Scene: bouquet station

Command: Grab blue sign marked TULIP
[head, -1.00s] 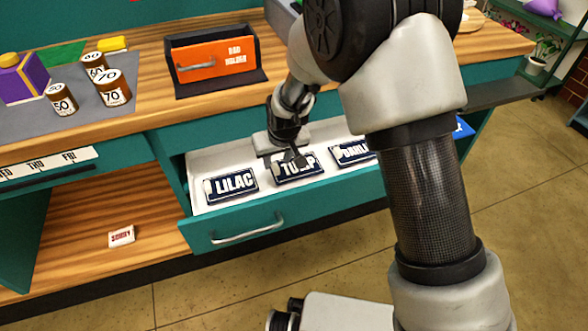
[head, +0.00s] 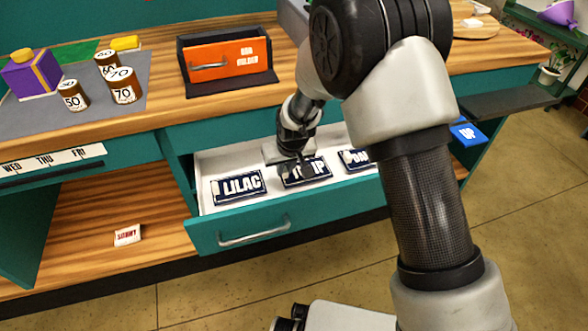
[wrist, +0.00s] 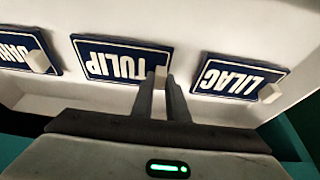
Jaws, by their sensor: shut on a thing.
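The blue TULIP sign (head: 320,171) lies in the open white drawer between the LILAC sign (head: 238,186) and the third sign, whose name is partly hidden by my arm (head: 360,158). My gripper (head: 304,171) is down at the TULIP sign and covers some of its letters. In the wrist view the TULIP sign (wrist: 120,62) has a small pale tab (wrist: 160,74) at its end. My two fingers (wrist: 161,88) are shut on that tab, one on each side. The LILAC sign (wrist: 238,78) lies to the right there, apart from the fingers.
The teal drawer front (head: 270,231) has a metal handle. On the counter above stand an orange-fronted holder (head: 240,52), several brown numbered jars (head: 122,88) and a purple box (head: 32,76). A blue item (head: 466,132) hangs right of my arm.

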